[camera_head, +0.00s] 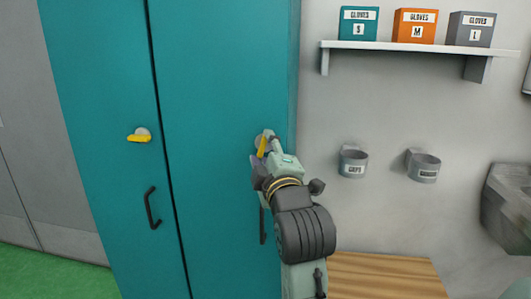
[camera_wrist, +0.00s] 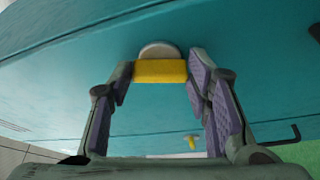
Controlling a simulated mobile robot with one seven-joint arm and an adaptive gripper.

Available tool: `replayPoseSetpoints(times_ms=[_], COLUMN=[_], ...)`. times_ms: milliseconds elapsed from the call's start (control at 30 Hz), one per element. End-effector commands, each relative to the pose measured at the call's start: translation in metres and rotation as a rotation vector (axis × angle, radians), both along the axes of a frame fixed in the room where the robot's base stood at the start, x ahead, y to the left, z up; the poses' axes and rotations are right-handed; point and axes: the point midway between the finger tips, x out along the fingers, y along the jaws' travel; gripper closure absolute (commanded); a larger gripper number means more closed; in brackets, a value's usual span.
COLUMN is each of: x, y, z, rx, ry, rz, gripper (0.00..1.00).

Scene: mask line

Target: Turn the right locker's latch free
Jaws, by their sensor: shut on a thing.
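The right locker (camera_head: 218,80) has a teal door, which looks closed. Its yellow latch (camera_head: 262,146) sits on a pale round base near the door's right edge. In the head view the latch stands steeply, close to upright, and is partly hidden by my gripper (camera_head: 268,149). In the wrist view the yellow latch (camera_wrist: 160,72) lies between the purple-padded fingers of my gripper (camera_wrist: 161,74), which is shut on it. The pale base (camera_wrist: 159,50) shows just behind it.
The left locker's yellow latch (camera_head: 139,137) lies nearly level, above a black handle (camera_head: 152,208). The right door's handle (camera_head: 262,225) is partly behind my arm. To the right are a glove shelf (camera_head: 420,47), two wall cups (camera_head: 353,163) and a wooden top (camera_head: 385,277).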

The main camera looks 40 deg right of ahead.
Motion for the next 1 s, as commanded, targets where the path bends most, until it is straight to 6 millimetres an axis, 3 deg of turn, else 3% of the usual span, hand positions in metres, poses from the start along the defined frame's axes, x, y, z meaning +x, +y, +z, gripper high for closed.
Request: replayPoseSetpoints(times_ms=[433,1000], x=[-0.0005,-0.0007], y=[-0.0008,-0.0008], z=[0.0034,0.0038], rx=[-0.168,-0.201], ry=[0.196,0.234], rz=[-0.001,-0.002], gripper=[0.83,0.83])
